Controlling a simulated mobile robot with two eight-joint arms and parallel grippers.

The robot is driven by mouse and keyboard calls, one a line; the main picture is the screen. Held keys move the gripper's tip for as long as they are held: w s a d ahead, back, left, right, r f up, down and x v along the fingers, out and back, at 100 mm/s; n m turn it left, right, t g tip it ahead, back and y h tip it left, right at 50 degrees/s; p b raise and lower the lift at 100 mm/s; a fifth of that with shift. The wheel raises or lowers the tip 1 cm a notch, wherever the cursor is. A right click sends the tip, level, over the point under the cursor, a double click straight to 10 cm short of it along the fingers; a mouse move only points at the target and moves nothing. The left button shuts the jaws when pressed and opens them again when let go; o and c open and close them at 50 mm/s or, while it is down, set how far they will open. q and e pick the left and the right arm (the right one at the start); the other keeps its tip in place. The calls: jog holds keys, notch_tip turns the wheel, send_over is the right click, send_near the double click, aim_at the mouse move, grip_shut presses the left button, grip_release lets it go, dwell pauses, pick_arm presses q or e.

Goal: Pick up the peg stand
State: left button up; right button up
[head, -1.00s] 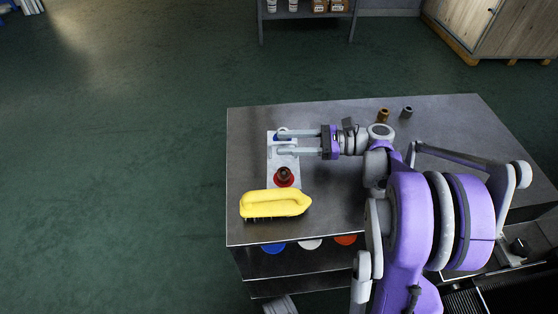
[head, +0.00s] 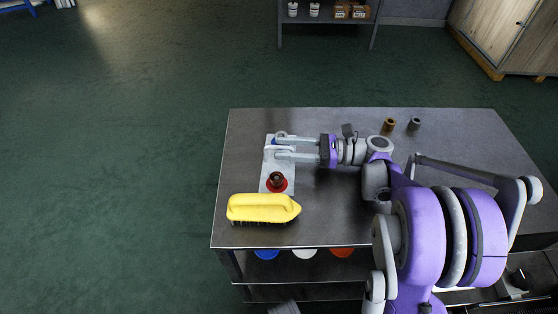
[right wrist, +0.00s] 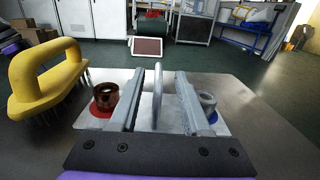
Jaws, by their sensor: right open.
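The peg stand (head: 280,167) is a pale flat plate lying on the metal table, with a brown ring (head: 277,179) over a red disc at its near end. In the right wrist view a thin upright handle (right wrist: 158,95) rises from the plate. My right gripper (head: 275,147) is open and low over the plate; its fingers stand on either side of the handle, with gaps visible. The right wrist view shows the same open gripper (right wrist: 160,73). A grey ring (right wrist: 207,101) over blue sits at the plate's other end. My left gripper is not in view.
A yellow-handled brush (head: 262,208) lies just in front of the stand on the table (head: 330,215). A loose brown ring (head: 389,125) and a grey ring (head: 414,124) stand at the back right. The table's left edge is close to the stand.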

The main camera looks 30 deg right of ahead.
aim_at(269, 146)
jog(key=x, duration=0.3)
jog(key=b+x, duration=0.1)
jog(key=x, duration=0.1)
jog(key=shift+a+r, duration=0.1)
jog(key=shift+r, duration=0.2)
jog(key=shift+c, duration=0.2)
grip_shut()
dwell(0.9)
